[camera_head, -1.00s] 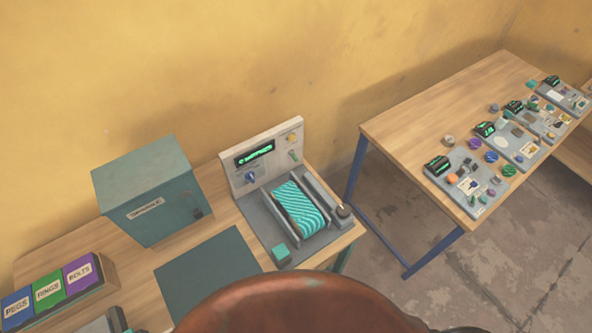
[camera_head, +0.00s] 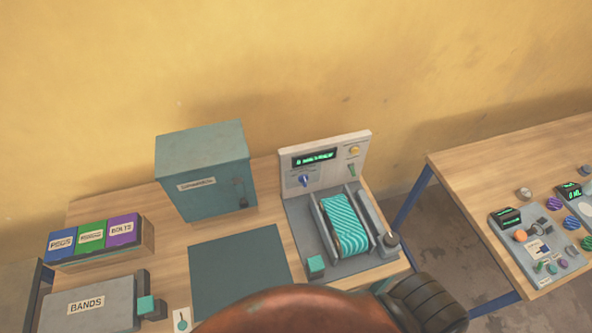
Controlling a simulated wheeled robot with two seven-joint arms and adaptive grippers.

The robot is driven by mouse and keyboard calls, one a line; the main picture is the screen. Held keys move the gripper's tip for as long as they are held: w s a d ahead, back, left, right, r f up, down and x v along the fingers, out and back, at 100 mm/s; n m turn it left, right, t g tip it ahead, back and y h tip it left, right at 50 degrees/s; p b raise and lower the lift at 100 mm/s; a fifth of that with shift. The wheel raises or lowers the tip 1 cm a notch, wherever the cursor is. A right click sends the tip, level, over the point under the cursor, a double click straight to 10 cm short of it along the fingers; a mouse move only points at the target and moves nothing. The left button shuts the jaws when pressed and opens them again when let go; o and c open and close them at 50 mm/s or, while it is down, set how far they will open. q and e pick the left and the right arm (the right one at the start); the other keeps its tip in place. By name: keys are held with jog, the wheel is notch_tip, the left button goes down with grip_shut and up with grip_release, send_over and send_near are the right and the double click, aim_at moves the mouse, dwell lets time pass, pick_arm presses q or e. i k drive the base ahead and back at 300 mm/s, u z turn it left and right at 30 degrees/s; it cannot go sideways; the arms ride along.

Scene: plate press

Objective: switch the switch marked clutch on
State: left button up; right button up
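The machine (camera_head: 370,262) stands on the near table, with an upright pale panel (camera_head: 326,151) at its back. A white plate with a teal lever (camera_head: 182,322) sits at the table's front, partly cut off by the picture edge. The labels by these controls are too small to read, so I cannot tell which is marked clutch.
A teal striped roll (camera_head: 346,224) and teal block (camera_head: 316,265) are on the machine. A teal cabinet (camera_head: 205,170), dark mat (camera_head: 238,262), labelled bins (camera_head: 92,238) and BANDS box (camera_head: 88,305) share the table. Another table (camera_head: 470,165) with control panels stands right, across a gap.

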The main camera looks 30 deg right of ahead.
aim_at(350, 165)
jog(key=u, duration=0.45)
jog(key=k, duration=1.2)
jog(key=z, duration=1.4)
jog(key=i, duration=0.5)
jog(key=z, duration=0.05)
